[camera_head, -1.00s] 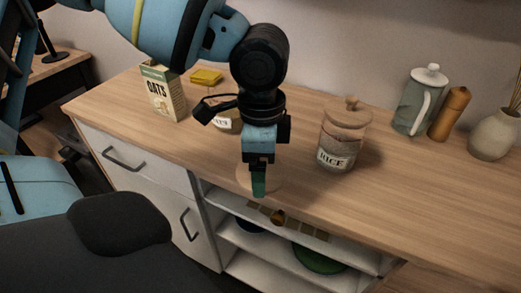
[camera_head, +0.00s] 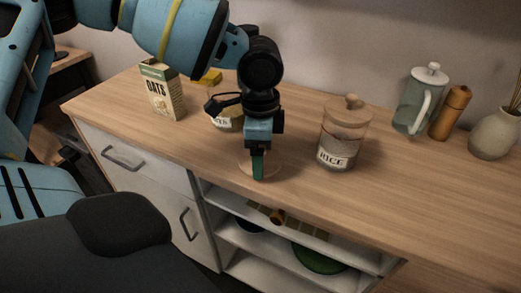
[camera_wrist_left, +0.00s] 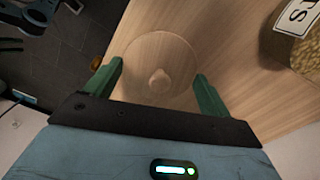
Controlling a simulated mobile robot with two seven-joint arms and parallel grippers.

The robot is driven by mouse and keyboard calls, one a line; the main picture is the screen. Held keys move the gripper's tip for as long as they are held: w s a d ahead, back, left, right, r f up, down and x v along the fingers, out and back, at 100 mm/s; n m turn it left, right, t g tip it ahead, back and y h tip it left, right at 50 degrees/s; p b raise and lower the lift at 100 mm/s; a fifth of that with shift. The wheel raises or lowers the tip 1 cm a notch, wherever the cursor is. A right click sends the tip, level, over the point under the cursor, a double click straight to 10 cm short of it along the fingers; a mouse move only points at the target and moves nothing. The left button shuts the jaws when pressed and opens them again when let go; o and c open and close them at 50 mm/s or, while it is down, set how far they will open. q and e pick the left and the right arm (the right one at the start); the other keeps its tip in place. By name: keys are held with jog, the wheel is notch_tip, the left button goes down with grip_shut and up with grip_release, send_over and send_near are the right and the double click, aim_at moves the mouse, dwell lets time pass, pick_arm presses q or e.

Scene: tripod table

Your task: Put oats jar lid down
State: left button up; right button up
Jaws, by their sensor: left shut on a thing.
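My left gripper (camera_head: 258,168) points down near the table's front edge, at the middle of the counter. It is shut on a round wooden lid (camera_head: 272,167) with a small knob. In the left wrist view the lid (camera_wrist_left: 158,52) lies between the two green fingers of the gripper (camera_wrist_left: 157,88), knob facing the camera. The lid is close to the wooden top; I cannot tell whether it touches. A jar (camera_head: 226,122) stands behind the gripper, partly hidden, its label not fully readable. An oats carton (camera_head: 162,92) stands at the back left. My right gripper is not in view.
A rice jar (camera_head: 343,135) with a wooden lid stands just right of the gripper. Farther right are a grey pitcher (camera_head: 416,100), a wooden mill (camera_head: 450,113) and a vase (camera_head: 494,135). A yellow item (camera_head: 211,77) lies at the back. The front right countertop (camera_head: 420,205) is clear.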

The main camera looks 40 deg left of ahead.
pick_arm(q)
jog(key=shift+f, duration=0.15)
jog(key=o, duration=0.9)
jog(key=shift+c, duration=0.2)
notch_tip(320, 180, up, 12)
jog(key=shift+r+p, duration=0.2)
jog(key=shift+p, duration=0.6)
